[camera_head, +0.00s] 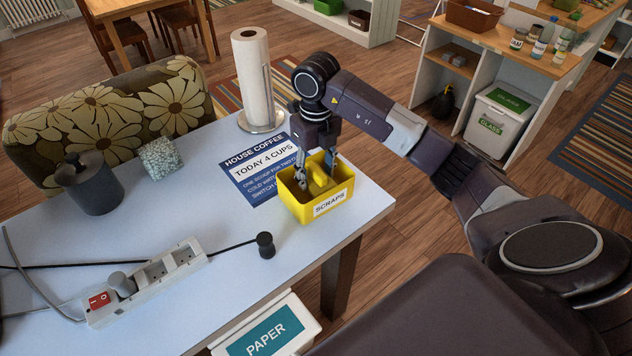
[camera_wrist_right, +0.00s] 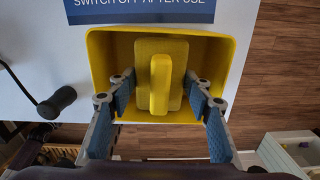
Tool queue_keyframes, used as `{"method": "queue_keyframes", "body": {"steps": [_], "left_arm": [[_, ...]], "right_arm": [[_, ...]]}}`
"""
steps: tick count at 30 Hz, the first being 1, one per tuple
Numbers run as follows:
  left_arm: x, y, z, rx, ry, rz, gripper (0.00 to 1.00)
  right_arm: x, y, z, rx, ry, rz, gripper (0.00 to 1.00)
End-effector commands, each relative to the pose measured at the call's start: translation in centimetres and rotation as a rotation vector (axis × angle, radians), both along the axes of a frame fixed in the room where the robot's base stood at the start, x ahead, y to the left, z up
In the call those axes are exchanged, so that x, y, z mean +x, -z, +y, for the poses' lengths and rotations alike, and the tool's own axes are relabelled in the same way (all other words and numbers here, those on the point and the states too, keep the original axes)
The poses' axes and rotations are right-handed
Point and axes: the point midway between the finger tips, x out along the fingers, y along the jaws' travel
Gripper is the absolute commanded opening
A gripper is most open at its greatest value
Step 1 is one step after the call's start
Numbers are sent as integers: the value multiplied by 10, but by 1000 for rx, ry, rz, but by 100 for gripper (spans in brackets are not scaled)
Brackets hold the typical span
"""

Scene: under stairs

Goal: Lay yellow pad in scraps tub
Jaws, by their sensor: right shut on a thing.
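The yellow scraps tub (camera_head: 298,206) stands on the pale table near its right edge, with a SCRAPS label on its front. It also shows in the right wrist view (camera_wrist_right: 106,62). The yellow pad (camera_head: 318,180) is inside the tub, between its walls. In the right wrist view the pad (camera_wrist_right: 160,82) has a flat base and a raised grip bar. My right gripper (camera_head: 316,178) reaches down into the tub from above and is shut on the pad, a finger on each side. Whether the pad touches the tub floor I cannot tell. My left gripper is not in view.
A paper towel roll (camera_head: 253,75) stands just behind the tub. A blue coffee sign (camera_head: 258,172) lies left of it. A power strip (camera_head: 150,283), a dark grey canister (camera_head: 88,185) and a speckled block (camera_head: 160,158) are further left. A paper bin (camera_head: 265,328) is below the front edge.

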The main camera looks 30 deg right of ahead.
Motion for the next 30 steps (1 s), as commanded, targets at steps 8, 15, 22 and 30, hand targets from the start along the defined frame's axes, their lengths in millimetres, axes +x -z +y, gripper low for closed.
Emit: {"method": "queue_keyframes", "body": {"steps": [8,15,22,30], "left_arm": [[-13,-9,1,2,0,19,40],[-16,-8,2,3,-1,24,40],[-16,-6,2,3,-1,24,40],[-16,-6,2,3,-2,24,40]], "right_arm": [[-1,36,1,1,-1,3,17],[0,39,0,0,-1,1,17],[0,41,0,0,-1,0,55],[0,41,0,0,-1,1,64]]}}
